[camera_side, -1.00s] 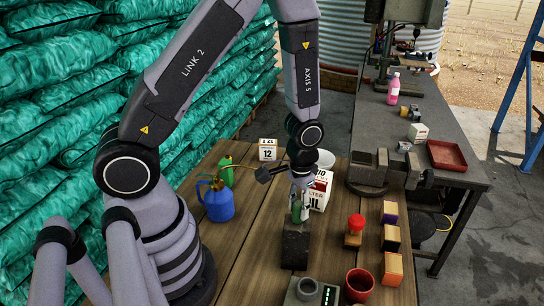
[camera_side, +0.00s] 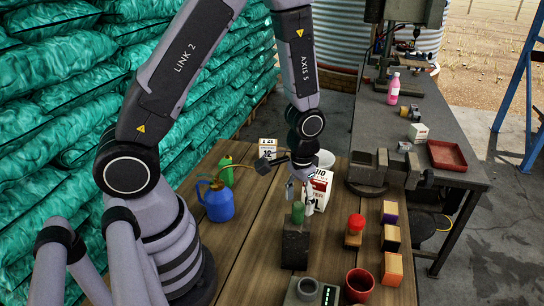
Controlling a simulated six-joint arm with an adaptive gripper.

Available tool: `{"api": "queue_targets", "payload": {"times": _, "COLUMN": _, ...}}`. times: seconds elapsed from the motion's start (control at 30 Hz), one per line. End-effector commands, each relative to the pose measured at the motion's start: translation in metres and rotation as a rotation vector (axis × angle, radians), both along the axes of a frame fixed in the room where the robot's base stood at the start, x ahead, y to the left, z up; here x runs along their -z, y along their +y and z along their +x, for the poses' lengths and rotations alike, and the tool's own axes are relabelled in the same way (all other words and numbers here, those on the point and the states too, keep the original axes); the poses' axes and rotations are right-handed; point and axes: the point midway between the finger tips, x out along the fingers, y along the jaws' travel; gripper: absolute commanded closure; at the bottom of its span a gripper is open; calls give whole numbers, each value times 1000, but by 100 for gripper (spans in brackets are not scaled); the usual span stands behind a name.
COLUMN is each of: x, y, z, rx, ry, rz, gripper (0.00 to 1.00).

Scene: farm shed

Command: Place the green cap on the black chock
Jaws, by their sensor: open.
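The green cap (camera_side: 298,212) stands upright on top of the black chock (camera_side: 295,248), near the middle of the wooden table. My gripper (camera_side: 300,197) is open just above the cap, with its fingers around or just over the cap's top. It holds nothing that I can see. The chock's front face is in plain view.
Behind my gripper stands a white oil filter box (camera_side: 320,188). A blue oil can (camera_side: 218,203) is to the left. A red-topped block (camera_side: 355,230), several coloured blocks (camera_side: 391,238) and a red cup (camera_side: 359,285) stand to the right and front.

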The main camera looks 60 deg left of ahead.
Motion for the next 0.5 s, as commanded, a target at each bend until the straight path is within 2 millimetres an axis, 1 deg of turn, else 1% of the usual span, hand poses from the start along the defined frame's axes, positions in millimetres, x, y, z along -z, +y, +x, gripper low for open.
{"api": "queue_targets", "payload": {"times": 0.03, "x": -12, "y": 0, "z": 1, "rx": 0, "ry": -8, "rz": -2, "gripper": 45}}
{"api": "queue_targets", "payload": {"times": 0.1, "x": -29, "y": 0, "z": 2, "rx": 0, "ry": -8, "rz": -2, "gripper": 45}}
{"api": "queue_targets", "payload": {"times": 0.3, "x": -72, "y": 0, "z": 1, "rx": 0, "ry": -7, "rz": -2, "gripper": 45}}
{"api": "queue_targets", "payload": {"times": 0.4, "x": -87, "y": 0, "z": 1, "rx": 0, "ry": -5, "rz": -1, "gripper": 45}}
{"api": "queue_targets", "payload": {"times": 0.5, "x": -96, "y": 0, "z": 0, "rx": 0, "ry": -4, "rz": 0, "gripper": 45}}
